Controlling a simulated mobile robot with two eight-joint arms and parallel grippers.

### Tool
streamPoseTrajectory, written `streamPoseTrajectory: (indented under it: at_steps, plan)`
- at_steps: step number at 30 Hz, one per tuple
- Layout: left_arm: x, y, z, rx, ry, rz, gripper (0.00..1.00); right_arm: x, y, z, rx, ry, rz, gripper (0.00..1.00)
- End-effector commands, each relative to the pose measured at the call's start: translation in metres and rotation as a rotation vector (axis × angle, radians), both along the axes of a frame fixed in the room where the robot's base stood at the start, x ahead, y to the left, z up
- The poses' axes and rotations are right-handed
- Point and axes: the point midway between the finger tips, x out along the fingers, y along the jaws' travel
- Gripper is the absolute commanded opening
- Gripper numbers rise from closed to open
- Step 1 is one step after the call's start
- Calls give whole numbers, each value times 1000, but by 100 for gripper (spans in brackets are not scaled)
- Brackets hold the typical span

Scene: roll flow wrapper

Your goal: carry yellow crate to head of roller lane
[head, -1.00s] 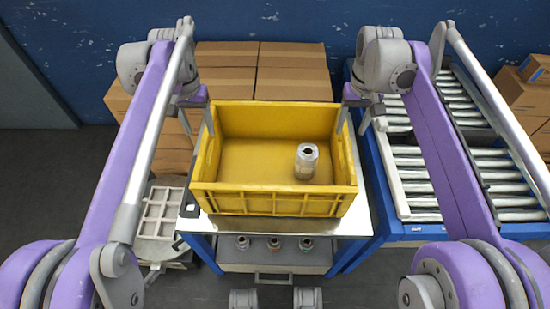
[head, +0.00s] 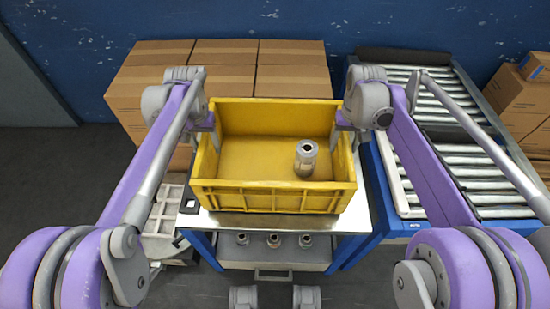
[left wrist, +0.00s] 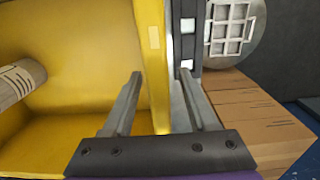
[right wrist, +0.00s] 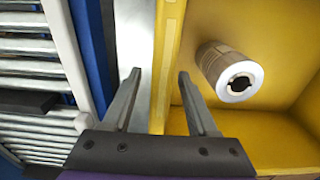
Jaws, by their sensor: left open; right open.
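The yellow crate (head: 272,198) sits upright on a metal-topped table, with one silver cylindrical part (head: 306,158) standing inside it toward the right. The part also shows in the right wrist view (right wrist: 230,72). My left gripper (head: 211,134) is open at the crate's left wall; in the left wrist view (left wrist: 160,76) its fingers lie either side of that wall (left wrist: 152,40). My right gripper (head: 344,134) is open at the right wall; in the right wrist view (right wrist: 160,74) its fingers straddle that wall (right wrist: 170,40). The roller lane (head: 470,160) is right of the table.
The table (head: 200,222) has a lower shelf with several metal parts (head: 273,240). Cardboard boxes (head: 225,78) are stacked behind it, and more (head: 525,100) stand at far right. A pale gridded tray (head: 163,218) is at left. The blue lane frame stands close beside the table.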

Motion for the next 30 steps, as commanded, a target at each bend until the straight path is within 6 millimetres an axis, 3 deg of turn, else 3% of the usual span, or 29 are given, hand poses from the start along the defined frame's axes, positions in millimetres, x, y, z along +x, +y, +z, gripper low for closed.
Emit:
streamPoseTrajectory:
  at_steps: [6, 15, 24, 30]
  plan:
    - [0, 0, -14, 0, 0, 0, 59, 0, 0, -14, 0, 0, 0, 59]
    - [0, 0, -15, 0, 0, 0, 57, 0, 0, -15, 0, 0, 0, 57]
    - [0, 0, -15, 0, 0, 0, 3, 0, 0, -15, 0, 0, 0, 3]
    - [0, 0, -15, 0, 0, 0, 0, 0, 0, -15, 0, 0, 0, 0]
